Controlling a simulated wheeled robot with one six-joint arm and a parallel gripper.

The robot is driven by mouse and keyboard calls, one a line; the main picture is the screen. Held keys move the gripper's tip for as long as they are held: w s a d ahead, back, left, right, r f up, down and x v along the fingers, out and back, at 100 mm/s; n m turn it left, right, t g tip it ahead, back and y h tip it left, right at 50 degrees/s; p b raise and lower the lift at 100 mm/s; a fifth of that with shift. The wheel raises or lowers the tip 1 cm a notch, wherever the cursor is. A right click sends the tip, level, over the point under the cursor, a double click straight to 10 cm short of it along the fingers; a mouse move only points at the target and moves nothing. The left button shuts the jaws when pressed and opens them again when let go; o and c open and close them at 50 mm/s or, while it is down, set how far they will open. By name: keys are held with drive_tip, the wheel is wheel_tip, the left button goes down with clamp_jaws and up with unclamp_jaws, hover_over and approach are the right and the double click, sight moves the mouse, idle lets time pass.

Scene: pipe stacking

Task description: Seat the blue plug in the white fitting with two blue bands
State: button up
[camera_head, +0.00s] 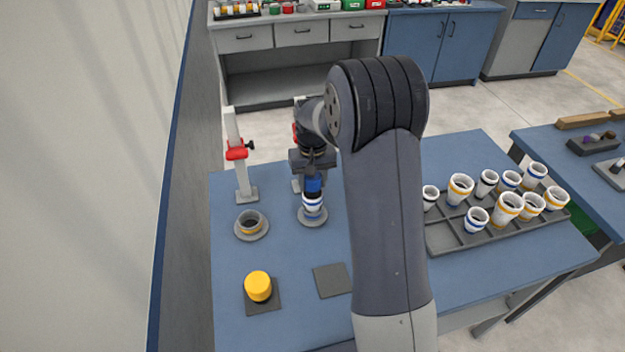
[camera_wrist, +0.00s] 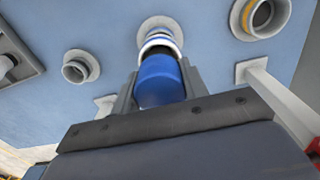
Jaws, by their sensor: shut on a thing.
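The blue plug (camera_head: 313,184) is between the fingers of my gripper (camera_head: 313,178), which is shut on it. In the wrist view the plug (camera_wrist: 160,80) fills the space between the two fingers. The white fitting with blue bands (camera_head: 312,204) stands upright on a round grey base, directly below the plug. In the wrist view the fitting (camera_wrist: 158,42) shows just past the plug's end, in line with it. The plug's lower end meets or overlaps the fitting's mouth; I cannot tell how deep it sits.
A yellow plug (camera_head: 258,286) stands on a dark square pad at the front left. A grey round holder (camera_head: 250,224) and a post with a red clamp (camera_head: 237,150) stand left of the fitting. A tray (camera_head: 440,238) with several banded fittings is at the right. An empty pad (camera_head: 331,280) lies in front.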

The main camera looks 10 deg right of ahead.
drive_tip(key=shift+f+b, duration=0.6)
drive_tip(key=shift+f, duration=0.35)
drive_tip(key=o, duration=1.1)
drive_tip(key=shift+r, duration=0.15)
wheel_tip(320, 180, up, 11)
drive_tip(key=shift+f+b, duration=0.2)
drive_tip(key=shift+b, duration=0.25)
drive_tip(key=shift+f, duration=0.1)
wheel_tip(320, 180, down, 10)
drive_tip(key=shift+f+p, duration=0.25)
drive_tip(key=shift+p, duration=0.35)
drive_tip(key=shift+r, duration=0.35)
